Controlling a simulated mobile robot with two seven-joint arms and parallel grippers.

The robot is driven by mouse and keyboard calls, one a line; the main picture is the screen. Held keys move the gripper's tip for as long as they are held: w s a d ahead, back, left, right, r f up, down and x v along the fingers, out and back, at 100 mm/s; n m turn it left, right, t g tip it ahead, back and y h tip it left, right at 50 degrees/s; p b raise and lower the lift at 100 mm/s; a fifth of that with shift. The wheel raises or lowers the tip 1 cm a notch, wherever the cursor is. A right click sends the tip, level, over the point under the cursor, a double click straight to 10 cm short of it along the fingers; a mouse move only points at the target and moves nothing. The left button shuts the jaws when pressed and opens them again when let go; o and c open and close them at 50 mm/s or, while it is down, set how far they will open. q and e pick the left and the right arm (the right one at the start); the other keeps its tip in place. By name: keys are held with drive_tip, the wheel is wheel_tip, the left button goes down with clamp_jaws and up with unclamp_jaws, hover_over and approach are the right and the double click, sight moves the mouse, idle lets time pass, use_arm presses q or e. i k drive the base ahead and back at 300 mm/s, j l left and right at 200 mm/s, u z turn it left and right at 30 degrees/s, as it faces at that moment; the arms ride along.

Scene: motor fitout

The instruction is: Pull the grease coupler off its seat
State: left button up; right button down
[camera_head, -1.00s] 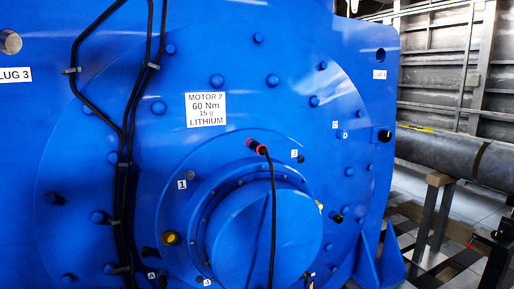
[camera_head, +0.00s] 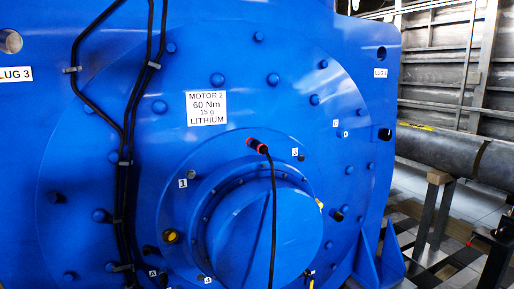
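A small coupler with a red ring and black body (camera_head: 257,145) sits on the blue motor's front face, above the round hub. A black hose (camera_head: 273,220) hangs from its right end, down across the hub cover (camera_head: 238,235). This looks like the grease coupler, and it appears seated on a fitting. The part of the fitting behind it is hidden. Neither of my grippers shows in the view.
Black cables (camera_head: 123,190) run down the motor's left side. A yellow-capped fitting (camera_head: 170,236) and numbered ports surround the hub. A grey pipe (camera_head: 450,155) on a stand (camera_head: 430,215) lies at the right. Tiled floor shows at the lower right.

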sight(255, 145)
drive_tip(key=i+l+u, duration=0.15)
drive_tip(key=l, duration=0.4)
drive_tip(key=i+l+u, duration=0.15)
drive_tip(key=i+l, duration=0.15)
drive_tip(key=l, duration=0.3)
drive_tip(key=i+l+u, duration=0.15)
drive_tip(key=l, duration=0.4)
drive_tip(key=i+l+u, duration=0.2)
drive_tip(key=l, duration=0.45)
drive_tip(key=l+u, duration=0.15)
drive_tip(key=l, duration=0.45)
drive_tip(key=i+l+u, duration=0.15)
drive_tip(key=l, duration=0.5)
